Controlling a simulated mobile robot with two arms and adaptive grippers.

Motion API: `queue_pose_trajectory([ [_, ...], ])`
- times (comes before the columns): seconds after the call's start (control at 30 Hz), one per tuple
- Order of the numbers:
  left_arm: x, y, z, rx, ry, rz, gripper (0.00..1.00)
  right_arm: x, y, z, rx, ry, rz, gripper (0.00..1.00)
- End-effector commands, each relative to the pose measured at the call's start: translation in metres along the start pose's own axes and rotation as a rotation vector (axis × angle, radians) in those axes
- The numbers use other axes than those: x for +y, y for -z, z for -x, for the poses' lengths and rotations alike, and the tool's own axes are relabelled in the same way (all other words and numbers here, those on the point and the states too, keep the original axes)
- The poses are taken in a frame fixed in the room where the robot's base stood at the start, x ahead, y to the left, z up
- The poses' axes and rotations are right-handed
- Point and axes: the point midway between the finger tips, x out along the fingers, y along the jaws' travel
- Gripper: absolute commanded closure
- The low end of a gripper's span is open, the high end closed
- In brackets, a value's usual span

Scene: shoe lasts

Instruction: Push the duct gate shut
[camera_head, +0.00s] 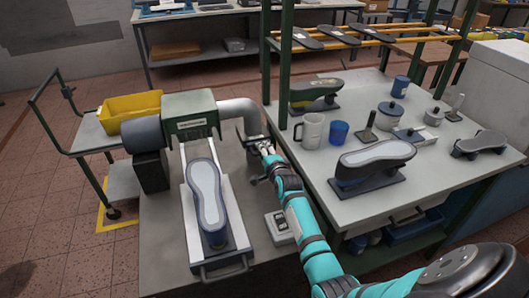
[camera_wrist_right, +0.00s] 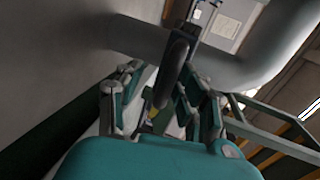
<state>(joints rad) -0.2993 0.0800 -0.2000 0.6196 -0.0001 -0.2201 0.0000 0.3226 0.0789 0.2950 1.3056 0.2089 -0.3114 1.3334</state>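The grey duct (camera_head: 241,108) leaves the green machine and bends down to the bench, where the dark duct gate (camera_head: 243,134) sits at its lower end. My right gripper (camera_head: 267,153) is at the gate's right front side, partly covering it. In the right wrist view the duct (camera_wrist_right: 140,38) crosses the top, with the gate's dark upright handle (camera_wrist_right: 172,70) in front of it. My right gripper's fingers (camera_wrist_right: 163,112) are spread apart, with the handle's lower end between or just beyond them. I cannot tell whether they touch it. My left gripper is out of view.
The green machine (camera_head: 190,110) and a shoe last on a slide (camera_head: 207,195) stand left of my right arm. A small switch box (camera_head: 280,226) lies by the arm. The right table holds a mug (camera_head: 312,131), a blue cup (camera_head: 338,133) and lasts; a green post (camera_head: 284,65) rises close by.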

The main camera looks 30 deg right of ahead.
Motion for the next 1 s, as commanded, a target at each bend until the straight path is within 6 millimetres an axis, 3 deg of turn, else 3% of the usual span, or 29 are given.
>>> queue_pose_trajectory([
  [0.57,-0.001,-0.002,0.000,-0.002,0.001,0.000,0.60,-0.004,0.001,0.007,0.003,0.010,0.003,0.63],
  [1.0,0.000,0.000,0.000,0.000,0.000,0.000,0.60,-0.003,0.001,0.090,0.003,0.010,0.001,0.63],
])
